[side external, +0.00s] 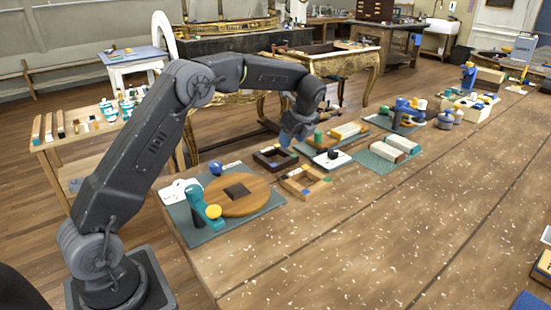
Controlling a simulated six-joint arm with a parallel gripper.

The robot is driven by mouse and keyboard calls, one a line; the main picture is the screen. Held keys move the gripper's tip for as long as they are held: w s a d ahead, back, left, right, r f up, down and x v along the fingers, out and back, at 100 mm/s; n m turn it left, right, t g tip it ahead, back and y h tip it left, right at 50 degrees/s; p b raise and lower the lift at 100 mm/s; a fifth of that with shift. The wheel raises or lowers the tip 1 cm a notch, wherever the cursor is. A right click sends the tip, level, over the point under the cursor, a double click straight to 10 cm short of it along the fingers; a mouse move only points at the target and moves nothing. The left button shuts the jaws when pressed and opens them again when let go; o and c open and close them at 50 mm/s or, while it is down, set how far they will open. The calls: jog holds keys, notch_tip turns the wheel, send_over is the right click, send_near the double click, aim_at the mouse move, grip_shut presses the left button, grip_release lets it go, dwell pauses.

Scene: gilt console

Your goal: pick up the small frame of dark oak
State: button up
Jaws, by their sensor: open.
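The small dark frame (284,166), a low open rectangle of dark brown wood, lies flat on the long wooden bench. My gripper (291,139) points down above and just behind its far right side in the picture. The jaws are open and nothing shows between them. The fingertips are small here, and their exact height above the bench is hard to tell. A similar frame of paler wood (292,189) lies just in front and to the right of the dark one.
A round wooden board (250,203) on a green mat (213,236) lies to the left, with a teal tool (205,208) beside it. The bench front is clear except for shavings.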

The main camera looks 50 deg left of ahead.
jog(key=shift+x, duration=2.75)
jog(key=shift+r, duration=0.1)
jog(key=shift+c, duration=0.4)
grip_shut()
